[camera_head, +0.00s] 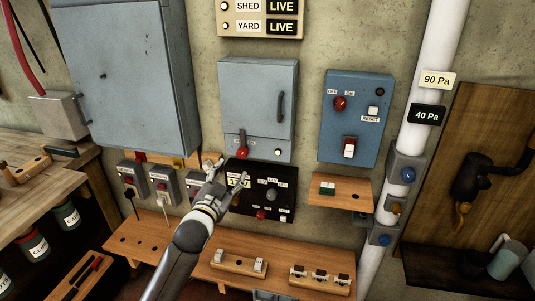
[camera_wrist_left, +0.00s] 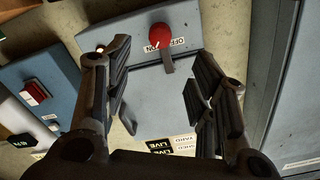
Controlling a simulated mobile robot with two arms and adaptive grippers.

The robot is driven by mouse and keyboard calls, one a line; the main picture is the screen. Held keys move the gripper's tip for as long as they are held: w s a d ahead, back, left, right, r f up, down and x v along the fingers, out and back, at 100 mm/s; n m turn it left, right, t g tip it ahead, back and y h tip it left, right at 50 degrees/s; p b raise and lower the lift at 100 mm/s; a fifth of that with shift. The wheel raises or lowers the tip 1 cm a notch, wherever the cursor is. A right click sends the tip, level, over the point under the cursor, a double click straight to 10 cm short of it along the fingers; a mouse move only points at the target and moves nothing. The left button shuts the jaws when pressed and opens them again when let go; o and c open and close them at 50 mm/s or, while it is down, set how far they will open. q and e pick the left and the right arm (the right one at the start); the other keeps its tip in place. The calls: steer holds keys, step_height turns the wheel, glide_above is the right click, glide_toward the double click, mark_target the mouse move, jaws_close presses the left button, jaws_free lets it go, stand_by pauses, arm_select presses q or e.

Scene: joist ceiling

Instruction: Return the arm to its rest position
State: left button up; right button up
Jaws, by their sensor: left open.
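My left arm (camera_head: 178,262) reaches up from the bottom of the head view. The red lever knob (camera_wrist_left: 161,36) shows beyond the gap, beside an OFF/ON label. My right gripper is in neither view.
A wooden ledge (camera_head: 225,272) with small switches runs below the panel. Switch boxes (camera_head: 163,185) with plugs sit left of the gripper. A blue box (camera_head: 357,110) with a red knob and switch hangs right, near a white pipe (camera_head: 428,80). A workbench (camera_head: 40,190) stands left.

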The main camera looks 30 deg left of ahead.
arm_select(q)
steer(key=s+d+f+g+h, duration=0.1)
steer(key=d+f+g, duration=0.1)
steer(key=f, duration=1)
steer(key=s+d+f+g, duration=0.1)
steer(key=s+f+g, duration=0.15)
steer(key=f, duration=0.95)
steer(key=s+d+f+g+h, duration=0.15)
steer(key=s+f, duration=0.25)
steer(key=f, duration=0.4)
steer(key=s+d+f+g, duration=0.2)
steer(key=s+d+f, duration=0.15)
steer(key=f, duration=0.55)
steer(key=s+d+f+g, duration=0.2)
steer(key=s+f, duration=0.6)
steer(key=s, duration=0.2)
steer(key=s+d+f+g, duration=0.3)
steer(key=s+f, duration=0.4)
steer(key=s, duration=0.2)
steer(key=s+d+f+g, duration=0.1)
steer(key=s+d+f, duration=0.1)
steer(key=s, duration=0.8)
steer(key=s+d+f+g+h, duration=0.1)
steer(key=s+f, duration=0.4)
steer(key=s, duration=0.5)
steer(key=shift+s+d+g, duration=0.4)
steer(key=shift+d+g, duration=0.1)
steer(key=shift+g, duration=0.3)
steer(key=shift+f+h, duration=0.1)
steer(key=shift+h, duration=0.15)
